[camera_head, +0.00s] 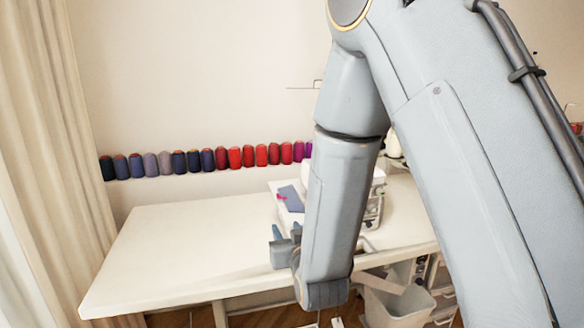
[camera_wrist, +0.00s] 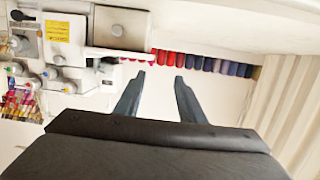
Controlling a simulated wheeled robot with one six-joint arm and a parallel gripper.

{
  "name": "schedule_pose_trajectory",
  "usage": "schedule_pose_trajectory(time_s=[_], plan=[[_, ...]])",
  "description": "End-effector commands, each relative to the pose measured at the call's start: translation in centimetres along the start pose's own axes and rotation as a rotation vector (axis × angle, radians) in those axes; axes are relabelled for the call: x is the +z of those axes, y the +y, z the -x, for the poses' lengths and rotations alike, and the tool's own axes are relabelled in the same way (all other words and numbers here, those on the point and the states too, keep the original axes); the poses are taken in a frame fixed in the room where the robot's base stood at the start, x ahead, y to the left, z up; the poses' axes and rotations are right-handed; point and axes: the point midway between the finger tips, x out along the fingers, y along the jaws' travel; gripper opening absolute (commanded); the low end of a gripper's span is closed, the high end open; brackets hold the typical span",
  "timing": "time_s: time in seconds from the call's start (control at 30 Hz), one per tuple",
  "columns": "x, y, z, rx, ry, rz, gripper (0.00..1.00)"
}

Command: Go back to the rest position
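My gripper (camera_head: 279,240) shows in the head view, above the white table and left of my forearm's lower end. In the wrist view, my gripper (camera_wrist: 160,76) has its two dark blue-grey fingers apart, with nothing held between them. My arm reaches across the right half of the head view and hides part of the table and of the sewing machine.
A white table (camera_head: 180,245) has a bare left half. A white sewing machine (camera_head: 376,197) stands on it, partly hidden; it also shows in the wrist view (camera_wrist: 75,45). Thread spools (camera_head: 235,157) line the wall. A curtain (camera_head: 55,130) hangs left. A bin (camera_head: 395,305) stands below.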

Motion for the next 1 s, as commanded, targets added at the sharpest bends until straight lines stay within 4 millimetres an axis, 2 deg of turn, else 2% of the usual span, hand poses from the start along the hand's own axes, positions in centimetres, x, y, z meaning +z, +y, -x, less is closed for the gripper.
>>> schedule_pose_trajectory(time_s=[0.37, 0.57, 0.67, 0.77, 0.87, 1.0], plan=[[2.1, 2.8, 1.0, 0.028, -0.19, -0.019, 0.36], [4.0, 5.3, 3.0, 0.055, -0.367, -0.041, 0.36], [5.3, 7.1, 5.1, 0.075, -0.498, -0.059, 0.36], [6.8, 8.9, 8.2, 0.096, -0.654, -0.082, 0.36], [8.0, 10.5, 12.1, 0.117, -0.813, -0.109, 0.36], [9.1, 12.1, 18.4, 0.144, -1.029, -0.15, 0.36]])
